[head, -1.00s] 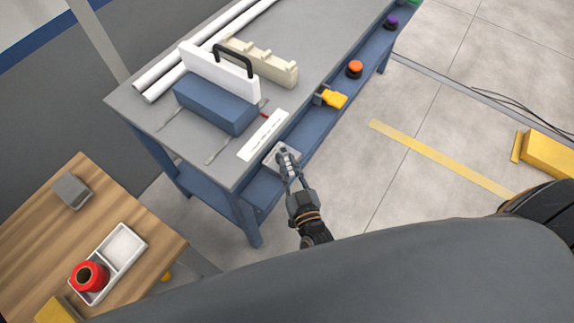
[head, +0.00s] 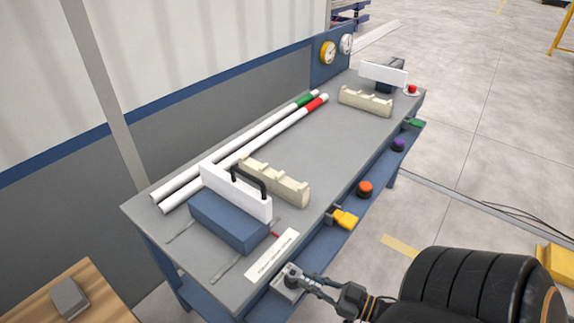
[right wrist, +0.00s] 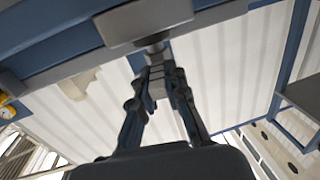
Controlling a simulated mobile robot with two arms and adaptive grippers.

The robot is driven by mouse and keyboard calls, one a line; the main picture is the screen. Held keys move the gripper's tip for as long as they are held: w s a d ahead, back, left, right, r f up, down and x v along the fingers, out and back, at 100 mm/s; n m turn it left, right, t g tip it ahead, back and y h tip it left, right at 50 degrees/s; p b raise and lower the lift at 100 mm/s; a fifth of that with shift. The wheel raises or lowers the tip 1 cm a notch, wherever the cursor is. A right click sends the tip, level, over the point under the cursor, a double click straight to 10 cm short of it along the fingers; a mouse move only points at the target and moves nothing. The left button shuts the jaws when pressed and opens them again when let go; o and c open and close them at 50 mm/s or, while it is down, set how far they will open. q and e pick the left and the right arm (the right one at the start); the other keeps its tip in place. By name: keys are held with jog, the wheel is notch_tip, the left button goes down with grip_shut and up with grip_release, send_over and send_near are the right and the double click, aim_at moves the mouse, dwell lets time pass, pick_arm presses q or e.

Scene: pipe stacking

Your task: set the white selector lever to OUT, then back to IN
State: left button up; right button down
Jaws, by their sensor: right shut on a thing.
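My right gripper (head: 296,274) is at the near front edge of the blue bench, at a small grey box (head: 287,289) on its front ledge. In the right wrist view, its fingers (right wrist: 158,82) are closed together just below a grey plate (right wrist: 146,20), around a short stem (right wrist: 154,52) coming from that plate. This appears to be the selector lever; the fingers hide most of it, so its white colour and whether it points to IN or OUT cannot be told. A white label strip (head: 272,255) lies on the bench beside it; its lettering is unreadable. My left gripper is out of view.
The front ledge also carries a yellow part (head: 344,218), an orange knob (head: 364,188), a purple knob (head: 398,144) and a green part (head: 416,123). On the bench are a blue block with a white handled plate (head: 236,192), cream cradles (head: 274,182) and two white pipes (head: 240,140).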

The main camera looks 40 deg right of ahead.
jog(key=y, duration=0.1)
jog(key=n+g+y+b, duration=0.1)
jog(key=d+n, duration=0.1)
jog(key=shift+w+f+y, duration=0.2)
jog(key=shift+f+y, duration=0.05)
jog(key=shift+y, duration=0.15)
jog(key=n+g+y+b, duration=0.1)
jog(key=d+n+g+y+b, duration=0.1)
jog(key=n+g+y+b, duration=0.1)
jog(key=w+n+g+y+b, duration=0.1)
jog(key=y+b, duration=0.1)
jog(key=shift+w+d+r+g, duration=0.1)
jog(key=shift+d+r+g, duration=0.1)
jog(key=shift+g, duration=0.1)
jog(key=c, duration=1.3)
grip_release()
jog(key=shift+c, duration=0.2)
